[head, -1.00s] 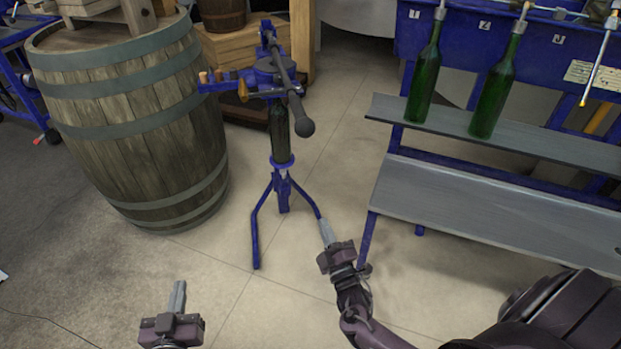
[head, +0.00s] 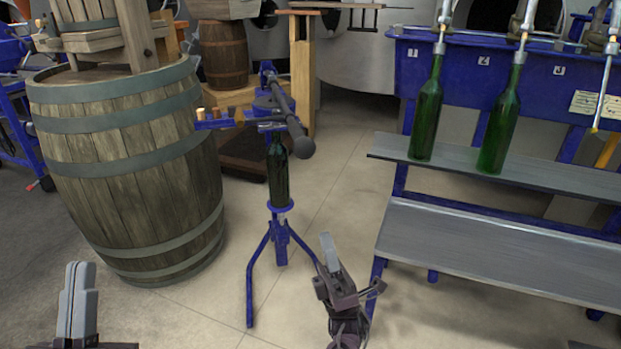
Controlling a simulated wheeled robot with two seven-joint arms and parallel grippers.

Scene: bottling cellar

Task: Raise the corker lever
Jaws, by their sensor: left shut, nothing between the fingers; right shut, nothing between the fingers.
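The blue floor corker (head: 279,237) stands on its legs in the middle of the head view. My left gripper (head: 77,268) is shut and empty at the lower left, in front of the barrel. Neither gripper touches the lever.
A large wooden barrel (head: 125,165) stands left of the corker. On the right is a blue filling stand with a grey shelf (head: 480,172) bearing two green bottles (head: 427,110). Several corks (head: 215,113) sit on the corker's side tray. Open tiled floor lies in front of the corker.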

